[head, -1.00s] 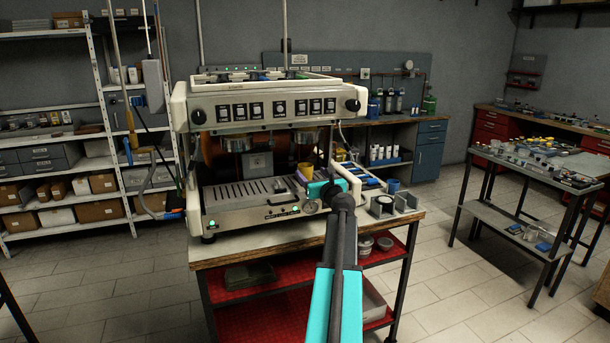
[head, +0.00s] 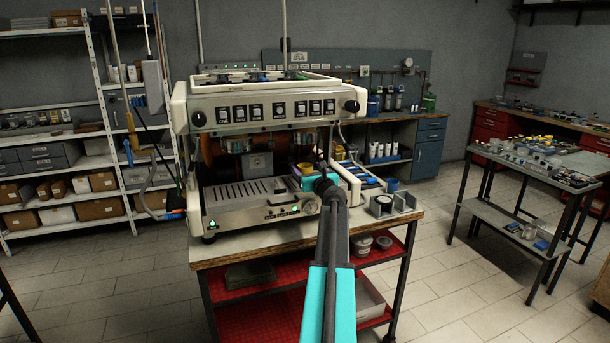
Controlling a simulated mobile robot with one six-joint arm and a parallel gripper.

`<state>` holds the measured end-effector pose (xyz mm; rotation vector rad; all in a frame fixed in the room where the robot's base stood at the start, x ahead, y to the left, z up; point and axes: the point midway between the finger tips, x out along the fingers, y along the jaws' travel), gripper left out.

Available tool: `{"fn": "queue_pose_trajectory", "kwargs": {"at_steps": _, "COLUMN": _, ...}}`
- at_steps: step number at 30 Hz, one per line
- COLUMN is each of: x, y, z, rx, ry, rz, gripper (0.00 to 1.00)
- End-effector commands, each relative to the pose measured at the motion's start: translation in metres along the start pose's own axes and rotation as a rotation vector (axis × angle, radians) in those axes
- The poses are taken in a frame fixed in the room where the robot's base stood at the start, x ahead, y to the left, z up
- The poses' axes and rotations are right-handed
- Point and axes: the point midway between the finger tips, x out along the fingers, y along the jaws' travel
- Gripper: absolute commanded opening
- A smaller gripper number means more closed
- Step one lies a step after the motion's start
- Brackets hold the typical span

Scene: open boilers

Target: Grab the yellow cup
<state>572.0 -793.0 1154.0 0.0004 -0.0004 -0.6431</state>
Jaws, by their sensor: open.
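A yellow cup (head: 304,167) stands on the right part of the coffee machine's drip tray (head: 246,191), under the right brewing group. Only its upper part shows; my gripper and arm cover the rest. My gripper (head: 304,182) is a small turquoise shape just in front of the cup, at the tray's right end. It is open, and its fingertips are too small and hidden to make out. I cannot tell whether it touches the cup or is around it.
The machine's body (head: 262,115) hangs over the tray and limits height there. A white rack (head: 358,182) with blue parts is close on the right. The tray's left half is clear.

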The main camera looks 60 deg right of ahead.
Motion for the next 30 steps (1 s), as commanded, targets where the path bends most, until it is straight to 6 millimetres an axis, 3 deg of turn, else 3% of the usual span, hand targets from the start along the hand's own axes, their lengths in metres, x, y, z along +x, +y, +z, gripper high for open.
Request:
{"fn": "queue_pose_trajectory", "kwargs": {"at_steps": 8, "x": -0.0001, "y": 0.0, "z": 0.0001, "rx": 0.0, "ry": 0.0, "rz": 0.0, "gripper": 0.67}}
{"fn": "queue_pose_trajectory", "kwargs": {"at_steps": 16, "x": -0.0001, "y": 0.0, "z": 0.0001, "rx": 0.0, "ry": 0.0, "rz": 0.0, "gripper": 0.23}}
{"fn": "queue_pose_trajectory", "kwargs": {"at_steps": 18, "x": -0.0001, "y": 0.0, "z": 0.0002, "rx": 0.0, "ry": 0.0, "rz": 0.0, "gripper": 0.2}}
{"fn": "queue_pose_trajectory", "kwargs": {"at_steps": 30, "x": 0.0, "y": 0.0, "z": 0.0062, "rx": -0.002, "ry": 0.0, "rz": 0.0, "gripper": 0.2}}
